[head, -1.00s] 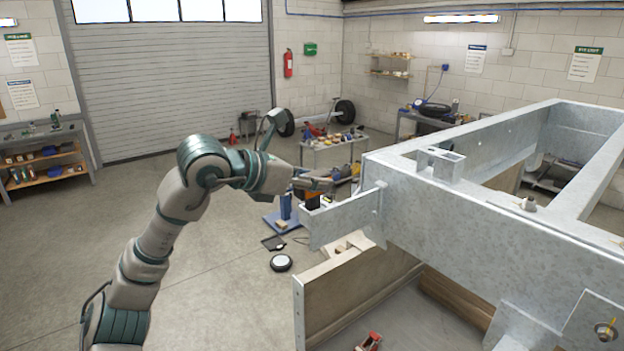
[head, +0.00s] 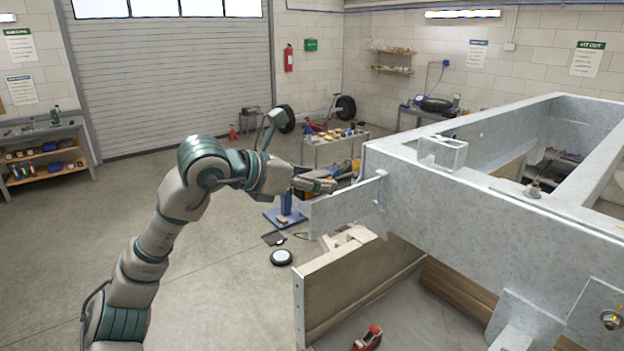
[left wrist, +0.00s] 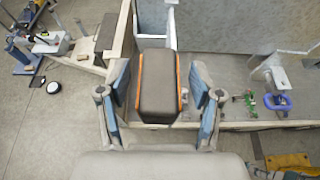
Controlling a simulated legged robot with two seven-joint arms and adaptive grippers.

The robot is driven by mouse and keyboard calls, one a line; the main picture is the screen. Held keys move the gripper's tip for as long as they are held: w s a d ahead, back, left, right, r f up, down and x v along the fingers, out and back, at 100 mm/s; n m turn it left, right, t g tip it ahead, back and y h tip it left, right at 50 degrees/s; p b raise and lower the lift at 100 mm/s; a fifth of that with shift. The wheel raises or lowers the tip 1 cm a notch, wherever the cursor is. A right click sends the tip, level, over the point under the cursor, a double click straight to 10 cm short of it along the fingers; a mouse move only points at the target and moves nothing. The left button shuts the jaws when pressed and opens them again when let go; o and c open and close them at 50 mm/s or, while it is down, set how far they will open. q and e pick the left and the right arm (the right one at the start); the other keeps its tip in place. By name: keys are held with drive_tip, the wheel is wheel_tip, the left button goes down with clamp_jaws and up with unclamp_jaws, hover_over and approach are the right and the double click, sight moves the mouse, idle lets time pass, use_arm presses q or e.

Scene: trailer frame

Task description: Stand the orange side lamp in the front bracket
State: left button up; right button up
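The orange side lamp (left wrist: 158,85) shows in the left wrist view as a dark grey-brown block with orange edges, between the two blue-padded fingers of my left gripper (left wrist: 163,95). In the head view my left gripper (head: 318,185) is at the near end of the frame, beside a protruding metal plate (head: 345,207) that looks like the front bracket. The lamp is mostly hidden there. I cannot tell whether it touches the bracket. My right gripper is not in view.
The galvanised trailer frame (head: 460,220) fills the right side. Below it stands a wooden board (head: 360,285), with a red tool (head: 367,338) on the surface beside it. A blue stand (head: 286,208) and a small wheel (head: 281,257) are on the floor. The floor at left is open.

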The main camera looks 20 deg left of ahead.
use_arm(q)
drive_tip(key=shift+s+a+r, duration=0.1)
drive_tip(key=v, duration=1.1)
drive_tip(key=shift+s+a, duration=0.25)
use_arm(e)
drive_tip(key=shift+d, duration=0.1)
use_arm(q)
drive_tip(key=shift+d+r, duration=0.1)
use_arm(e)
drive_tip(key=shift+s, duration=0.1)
